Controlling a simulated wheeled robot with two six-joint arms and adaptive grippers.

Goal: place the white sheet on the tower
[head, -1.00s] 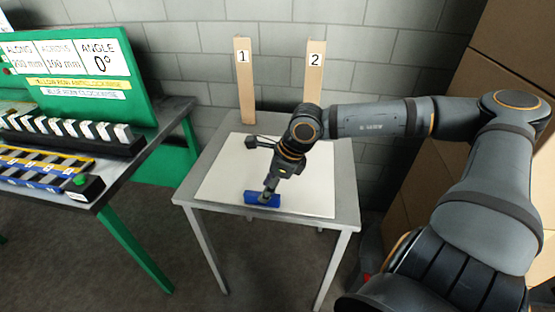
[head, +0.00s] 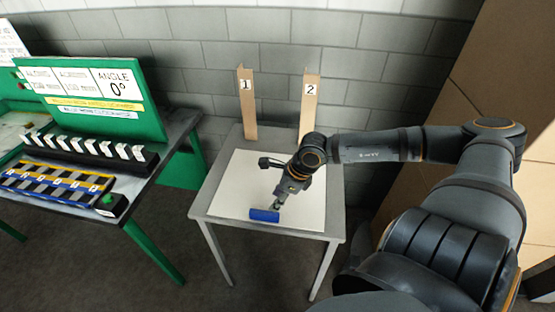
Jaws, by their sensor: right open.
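The white sheet (head: 240,178) lies flat on a small grey table. A blue block (head: 265,215) sits at the sheet's front edge. My right gripper (head: 277,205) is just behind and to the right of the blue block, low over the sheet; its small fingers are open. I cannot tell whether it touches the block. My right arm covers part of the sheet's right side. My left gripper is not in view. No thing clearly shows as the tower.
A green-framed bench (head: 160,158) at the left holds a sign (head: 100,90) reading ANGLE 0° and a row of white-topped pieces (head: 90,147). Cardboard boxes (head: 445,90) are at the right.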

